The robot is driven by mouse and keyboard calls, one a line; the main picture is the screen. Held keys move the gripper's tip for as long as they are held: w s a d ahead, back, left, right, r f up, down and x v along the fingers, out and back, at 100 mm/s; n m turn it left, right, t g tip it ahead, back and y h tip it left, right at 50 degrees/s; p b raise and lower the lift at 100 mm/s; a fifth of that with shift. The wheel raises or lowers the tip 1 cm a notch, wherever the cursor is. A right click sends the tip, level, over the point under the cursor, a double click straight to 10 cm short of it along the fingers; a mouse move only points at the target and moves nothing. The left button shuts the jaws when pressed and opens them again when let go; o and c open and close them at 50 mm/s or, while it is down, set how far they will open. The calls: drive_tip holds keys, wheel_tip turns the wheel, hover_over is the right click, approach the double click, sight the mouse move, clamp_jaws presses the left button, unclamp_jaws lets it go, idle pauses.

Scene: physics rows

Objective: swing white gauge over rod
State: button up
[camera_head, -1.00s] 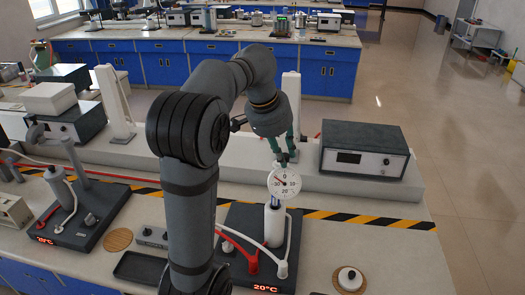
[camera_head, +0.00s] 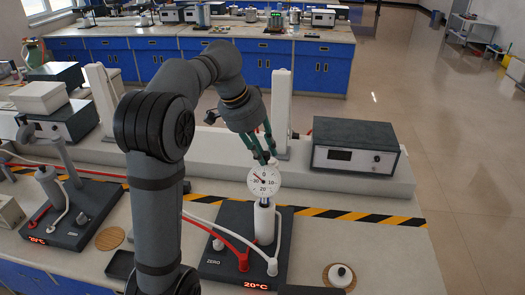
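The white gauge (camera_head: 264,180) has a round dial facing me, above an upright white cylinder (camera_head: 264,222) on a dark base (camera_head: 225,245).
A red tube (camera_head: 242,256) and a white tube (camera_head: 272,262) stand beside the cylinder. A dark instrument box (camera_head: 353,146) is behind on the right. A similar dark base (camera_head: 78,215) stands left. A white knob on a round pad (camera_head: 340,276) lies front right.

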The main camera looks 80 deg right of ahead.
drive_tip(key=o, duration=0.4)
drive_tip(key=shift+d, duration=0.1)
drive_tip(key=shift+r, duration=0.1)
drive_tip(key=v, duration=1.2)
drive_tip(key=x, duration=1.2)
idle(0.4)
